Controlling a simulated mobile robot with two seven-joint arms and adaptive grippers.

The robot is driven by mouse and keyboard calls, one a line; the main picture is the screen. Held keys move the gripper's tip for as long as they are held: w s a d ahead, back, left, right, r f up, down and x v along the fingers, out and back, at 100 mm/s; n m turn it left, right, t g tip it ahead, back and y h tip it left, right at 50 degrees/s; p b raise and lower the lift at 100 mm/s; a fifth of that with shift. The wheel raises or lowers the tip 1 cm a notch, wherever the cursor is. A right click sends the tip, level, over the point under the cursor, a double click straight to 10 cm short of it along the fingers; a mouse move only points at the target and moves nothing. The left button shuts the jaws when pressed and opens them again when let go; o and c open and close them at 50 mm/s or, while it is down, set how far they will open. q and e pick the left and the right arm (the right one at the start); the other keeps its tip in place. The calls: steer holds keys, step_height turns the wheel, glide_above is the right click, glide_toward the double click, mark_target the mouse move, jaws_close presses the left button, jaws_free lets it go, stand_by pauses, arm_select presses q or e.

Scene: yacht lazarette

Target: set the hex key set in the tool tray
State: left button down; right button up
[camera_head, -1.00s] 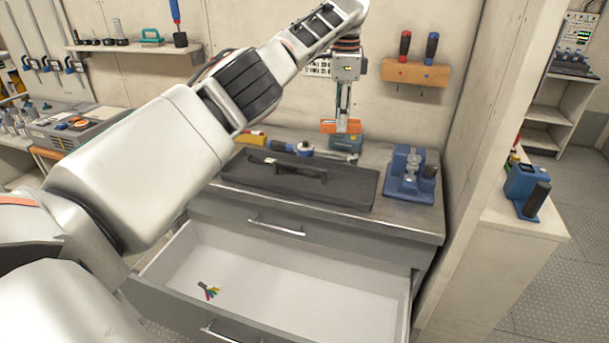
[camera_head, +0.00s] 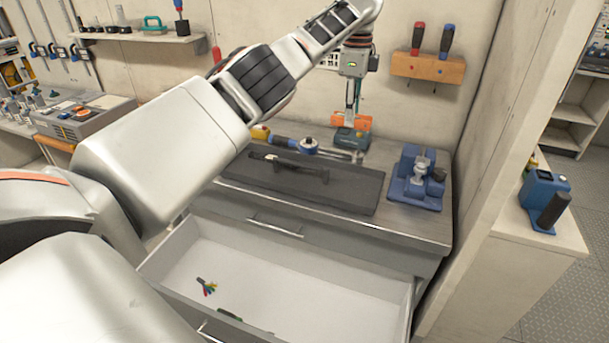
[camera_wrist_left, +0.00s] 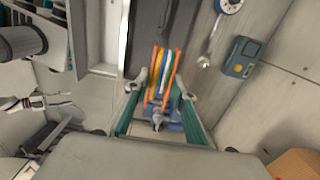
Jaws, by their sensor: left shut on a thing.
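My left gripper (camera_head: 352,117) is shut on the hex key set (camera_head: 365,122), a small orange-sided thing held in the air over the back of the workbench. In the left wrist view the hex key set (camera_wrist_left: 163,76) shows orange sides with yellow, white and blue strips between them. The teal-sided fingers of the left gripper (camera_wrist_left: 160,105) stand on either side of it. The tool tray (camera_head: 345,194) is long and dark with a raised middle handle, lying on the bench top in front of the held set. My right gripper is not in view.
A blue vise (camera_head: 417,180) stands right of the tray. A torque wrench (camera_head: 308,146) and a dark teal box (camera_head: 350,139) lie behind it. An open drawer (camera_head: 300,285) below holds a small multicoloured item (camera_head: 206,287). A screwdriver rack (camera_head: 428,68) hangs on the wall.

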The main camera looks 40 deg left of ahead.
arm_select(q)
steer(key=shift+w+f, duration=0.25)
steer(key=shift+f, duration=0.05)
steer(key=b, duration=0.2)
glide_above(345, 184)
step_height(345, 184, down, 15)
steer(key=shift+s+f, duration=0.1)
steer(key=shift+f, duration=0.4)
step_height(345, 184, down, 4)
steer(key=shift+r, duration=0.15)
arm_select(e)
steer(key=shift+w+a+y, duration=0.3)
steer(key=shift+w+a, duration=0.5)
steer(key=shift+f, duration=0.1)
arm_select(q)
steer(key=c, duration=1.7)
jaws_free()
